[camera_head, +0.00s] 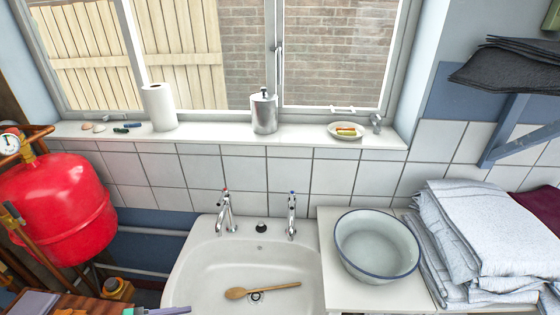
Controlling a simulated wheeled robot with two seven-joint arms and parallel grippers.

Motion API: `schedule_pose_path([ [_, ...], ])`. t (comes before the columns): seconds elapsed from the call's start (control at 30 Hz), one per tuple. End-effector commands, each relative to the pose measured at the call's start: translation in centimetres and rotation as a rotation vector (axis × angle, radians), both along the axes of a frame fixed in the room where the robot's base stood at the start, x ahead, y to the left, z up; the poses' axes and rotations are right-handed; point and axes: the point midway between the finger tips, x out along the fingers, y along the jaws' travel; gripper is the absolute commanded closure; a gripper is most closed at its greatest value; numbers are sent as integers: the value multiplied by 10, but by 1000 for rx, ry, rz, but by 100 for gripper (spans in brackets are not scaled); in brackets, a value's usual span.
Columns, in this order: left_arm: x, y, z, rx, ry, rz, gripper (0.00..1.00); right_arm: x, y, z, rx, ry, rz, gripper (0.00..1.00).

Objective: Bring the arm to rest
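Neither of my grippers shows in the head view, and I can make out no part of either arm. What they hold, if anything, cannot be seen. The view faces a white sink (205,265) below a window. A wooden spoon (236,293) lies in the sink, across the drain.
A white enamel basin (377,246) stands on the counter right of the sink, beside stacked folded cloths (485,235). A red tank (58,208) with pipes is at left. The sill (215,133) holds a paper roll (159,107), a metal dispenser (264,111) and a soap dish (345,132).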

Motion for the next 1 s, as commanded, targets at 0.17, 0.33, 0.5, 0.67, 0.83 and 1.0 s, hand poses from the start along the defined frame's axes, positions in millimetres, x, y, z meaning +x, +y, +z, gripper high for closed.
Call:
schedule_pose_path([
  [0.17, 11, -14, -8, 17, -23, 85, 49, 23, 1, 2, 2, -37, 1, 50],
  [0.33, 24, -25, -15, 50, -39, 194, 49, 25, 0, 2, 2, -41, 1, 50],
  [0.5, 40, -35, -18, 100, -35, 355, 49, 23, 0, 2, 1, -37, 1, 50],
  [0.67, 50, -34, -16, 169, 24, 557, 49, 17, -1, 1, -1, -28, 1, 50],
  [0.83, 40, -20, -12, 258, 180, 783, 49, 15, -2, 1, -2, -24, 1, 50],
  [1.0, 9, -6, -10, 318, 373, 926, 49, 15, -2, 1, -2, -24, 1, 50],
])
